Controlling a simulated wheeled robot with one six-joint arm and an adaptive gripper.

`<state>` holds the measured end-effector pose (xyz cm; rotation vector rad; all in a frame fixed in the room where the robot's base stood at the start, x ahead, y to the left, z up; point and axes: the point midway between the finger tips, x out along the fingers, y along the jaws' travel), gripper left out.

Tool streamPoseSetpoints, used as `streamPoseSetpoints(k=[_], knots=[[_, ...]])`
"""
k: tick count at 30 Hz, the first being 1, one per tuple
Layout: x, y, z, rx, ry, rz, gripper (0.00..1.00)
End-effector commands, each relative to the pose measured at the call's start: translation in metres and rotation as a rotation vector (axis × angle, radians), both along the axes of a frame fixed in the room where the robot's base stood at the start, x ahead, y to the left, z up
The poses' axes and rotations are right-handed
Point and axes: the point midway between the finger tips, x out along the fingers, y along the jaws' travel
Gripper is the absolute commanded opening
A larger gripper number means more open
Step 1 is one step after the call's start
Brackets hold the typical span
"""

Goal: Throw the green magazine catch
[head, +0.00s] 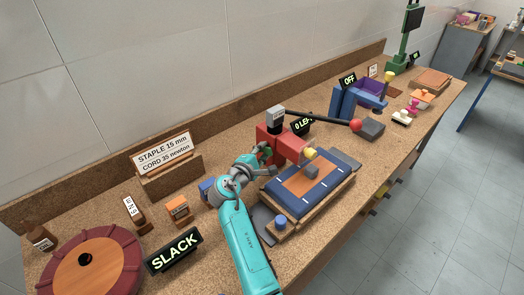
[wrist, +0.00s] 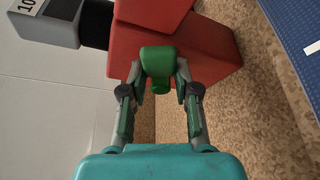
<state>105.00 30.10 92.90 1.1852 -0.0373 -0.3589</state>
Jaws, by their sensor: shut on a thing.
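The green magazine catch (wrist: 158,62) is a small rounded green block on the side of a red body in the wrist view. My gripper (wrist: 159,85) has its two fingers around the catch, one on each side, and is shut on it. In the head view my gripper (head: 262,158) reaches the near left side of the red body (head: 287,143); the catch cannot be made out there. The red body also fills the top of the wrist view (wrist: 205,45). A grey block marked 10 (wrist: 45,20) joins it by a dark neck.
A blue-edged seat panel (head: 308,188) lies right of my arm. A long dark lever with a red knob (head: 356,125) extends right. Signs read SLACK (head: 175,250), OFF (head: 348,80) and "0 LE" (head: 302,125). A round red-rimmed turntable (head: 125,255) stands at lower left.

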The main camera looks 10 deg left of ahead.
Motion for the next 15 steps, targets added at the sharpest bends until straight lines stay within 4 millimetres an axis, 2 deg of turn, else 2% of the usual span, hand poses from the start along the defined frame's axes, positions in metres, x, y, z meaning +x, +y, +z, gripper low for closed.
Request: streamPoseSetpoints(k=[15], knots=[[-0.0017, -0.002, -0.0095, 0.219, -0.17, 0.0, 0.0]])
